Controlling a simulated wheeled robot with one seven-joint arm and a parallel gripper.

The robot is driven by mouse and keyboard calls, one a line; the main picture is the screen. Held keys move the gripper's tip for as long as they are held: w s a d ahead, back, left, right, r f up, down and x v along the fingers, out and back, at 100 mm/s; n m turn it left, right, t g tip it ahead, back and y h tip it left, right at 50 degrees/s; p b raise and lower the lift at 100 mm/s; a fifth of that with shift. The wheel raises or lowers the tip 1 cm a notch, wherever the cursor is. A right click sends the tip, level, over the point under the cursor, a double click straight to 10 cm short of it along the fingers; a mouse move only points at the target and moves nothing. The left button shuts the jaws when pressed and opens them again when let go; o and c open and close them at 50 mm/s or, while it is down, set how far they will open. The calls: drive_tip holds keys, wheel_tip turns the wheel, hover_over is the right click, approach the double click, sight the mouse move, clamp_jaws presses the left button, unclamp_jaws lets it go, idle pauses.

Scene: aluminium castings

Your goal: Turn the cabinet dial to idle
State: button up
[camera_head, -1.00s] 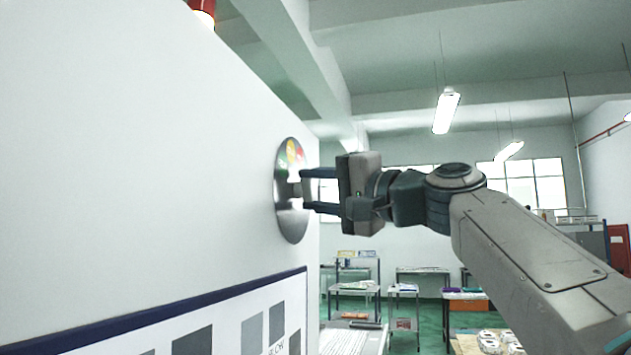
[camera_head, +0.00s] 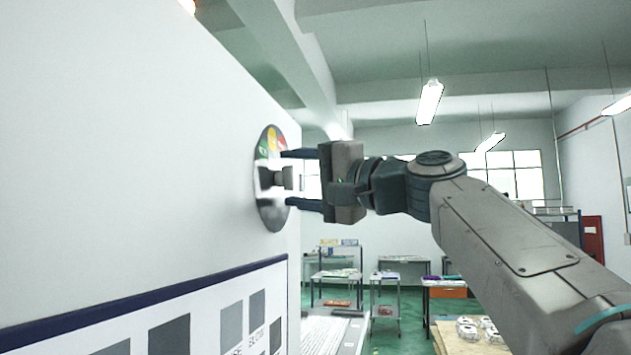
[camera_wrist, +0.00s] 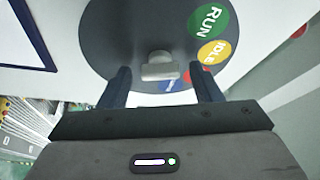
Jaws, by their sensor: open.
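The cabinet dial's round plate (camera_head: 268,215) is on the white cabinet face (camera_head: 120,150), left of my gripper in the head view. Its grey knob (camera_head: 276,177) stands out from the middle. In the wrist view the plate (camera_wrist: 115,35) has a green RUN mark (camera_wrist: 211,20), a yellow IDLE mark (camera_wrist: 213,52) and a partly hidden blue mark; the knob (camera_wrist: 160,68) also shows there. My gripper (camera_head: 288,179) is open. Its fingers point at the plate, one above and one below the knob's level, with no visible grip on it. Whether they touch the plate I cannot tell.
A chart with grey squares (camera_head: 230,324) and a dark blue border is on the cabinet below the dial. Metal tables (camera_head: 335,275) stand far back. A table with pale castings (camera_head: 466,328) is at the lower right.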

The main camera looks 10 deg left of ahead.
drive_tip(key=b+v, duration=0.5)
drive_tip(key=v, duration=0.8)
drive_tip(key=shift+s+d, duration=0.15)
drive_tip(key=shift+d, duration=0.15)
wheel_tip(320, 180, down, 28)
drive_tip(key=w+d+m+g+h, duration=0.1)
drive_tip(key=w+d+m+h, duration=0.15)
drive_tip(key=h, duration=0.65)
drive_tip(key=s+d+f+n+g+h, duration=0.1)
drive_tip(key=s+f, duration=0.4)
drive_tip(key=f, duration=0.5)
drive_tip(key=s+d+f+n+g+h, duration=0.2)
drive_tip(key=s+d+f+h, duration=0.2)
drive_tip(key=f, duration=0.6)
drive_tip(key=s+d+f+n+g+h, duration=0.1)
drive_tip(key=s+d+f+h, duration=0.2)
drive_tip(key=f, duration=0.7)
drive_tip(key=s, duration=0.2)
drive_tip(key=shift+s+d+f+n+g, duration=0.35)
drive_tip(key=shift+s+g, duration=0.05)
